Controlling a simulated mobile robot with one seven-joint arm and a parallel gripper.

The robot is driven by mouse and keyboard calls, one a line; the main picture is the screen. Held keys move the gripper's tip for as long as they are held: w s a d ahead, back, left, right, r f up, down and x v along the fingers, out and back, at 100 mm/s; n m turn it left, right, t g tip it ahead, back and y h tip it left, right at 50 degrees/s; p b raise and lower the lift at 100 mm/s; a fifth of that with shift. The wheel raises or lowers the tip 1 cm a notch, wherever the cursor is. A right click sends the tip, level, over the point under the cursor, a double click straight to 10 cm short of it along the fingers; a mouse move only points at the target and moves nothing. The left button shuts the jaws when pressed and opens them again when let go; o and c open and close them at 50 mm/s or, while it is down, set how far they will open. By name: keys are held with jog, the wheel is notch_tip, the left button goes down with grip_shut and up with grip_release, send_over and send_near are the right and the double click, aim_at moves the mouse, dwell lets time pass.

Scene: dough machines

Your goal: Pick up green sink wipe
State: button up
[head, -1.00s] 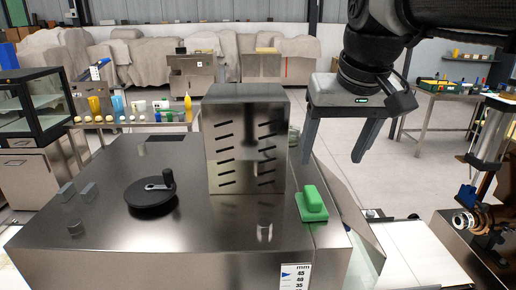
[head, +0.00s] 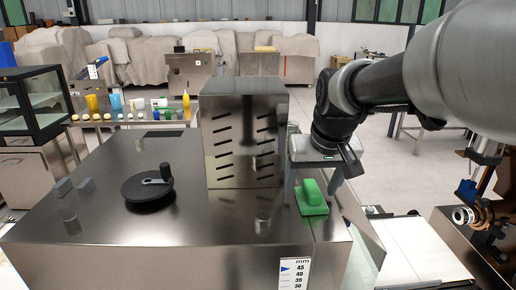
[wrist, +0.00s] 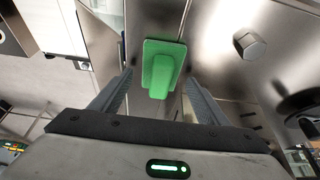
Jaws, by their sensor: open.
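The green sink wipe (head: 312,197) lies on the steel top of the dough machine, near its right edge and beside the vented steel box. It is a flat green pad with a raised green grip on top. My gripper (head: 308,186) points down just behind and above the wipe, its fingers apart. In the wrist view the wipe (wrist: 162,68) shows ahead of my open fingers (wrist: 158,88), roughly centred between them. Nothing is held. I cannot tell the exact height of the fingertips above the top.
The vented steel box (head: 243,135) stands close left of my gripper. A black crank disc (head: 149,190) sits further left on the machine top (head: 200,222). A white conveyor surface (head: 415,250) lies to the right. A table with bottles (head: 135,122) stands behind.

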aim_at(312, 185)
jog(key=shift+w+f, duration=0.1)
jog(key=shift+f, duration=0.15)
jog(key=c, duration=1.1)
notch_tip(312, 185, up, 10)
jog(key=shift+r+p, duration=0.1)
jog(key=shift+p, duration=0.65)
jog(key=shift+c, duration=0.2)
jog(key=o, duration=0.5)
jog(key=c, duration=0.4)
